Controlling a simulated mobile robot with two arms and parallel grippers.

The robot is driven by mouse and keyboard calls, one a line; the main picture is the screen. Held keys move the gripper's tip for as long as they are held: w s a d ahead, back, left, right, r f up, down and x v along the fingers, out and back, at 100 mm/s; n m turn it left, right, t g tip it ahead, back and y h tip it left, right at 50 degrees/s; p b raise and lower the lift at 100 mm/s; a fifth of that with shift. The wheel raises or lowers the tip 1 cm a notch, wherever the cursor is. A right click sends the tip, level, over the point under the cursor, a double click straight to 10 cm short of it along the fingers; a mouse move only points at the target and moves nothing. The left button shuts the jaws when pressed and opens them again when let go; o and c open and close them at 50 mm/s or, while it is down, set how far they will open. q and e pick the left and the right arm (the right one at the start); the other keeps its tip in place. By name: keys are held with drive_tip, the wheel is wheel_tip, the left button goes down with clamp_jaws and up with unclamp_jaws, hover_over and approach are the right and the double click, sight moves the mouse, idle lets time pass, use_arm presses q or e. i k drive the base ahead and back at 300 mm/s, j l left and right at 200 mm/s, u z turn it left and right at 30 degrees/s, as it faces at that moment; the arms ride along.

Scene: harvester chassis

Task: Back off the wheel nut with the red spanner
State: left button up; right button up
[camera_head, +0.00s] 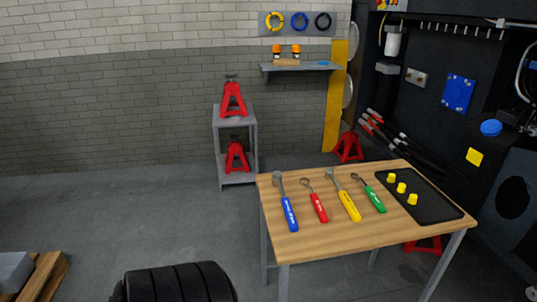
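The red spanner (318,207) lies on the wooden table (330,240), its handle towards the front and its ring end towards the back. It lies between a blue-handled tool (289,213) and a yellow-handled tool (348,204), apart from both. A green-handled spanner (373,198) lies further right. A black tyre (175,284) shows at the bottom edge, cut off by the frame; no wheel nut can be made out on it. Neither of my grippers is in view.
A black tray (440,210) with three yellow pieces (401,188) covers the table's right end. A grey stand (219,150) holds red axle stands (233,99) behind. A dark machine (450,130) stands at the right. A pallet (45,278) is at lower left.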

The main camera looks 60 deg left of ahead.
sight(321, 214)
drive_tip(key=u, duration=1.65)
drive_tip(key=z, duration=2.25)
drive_tip(key=u, duration=2.25)
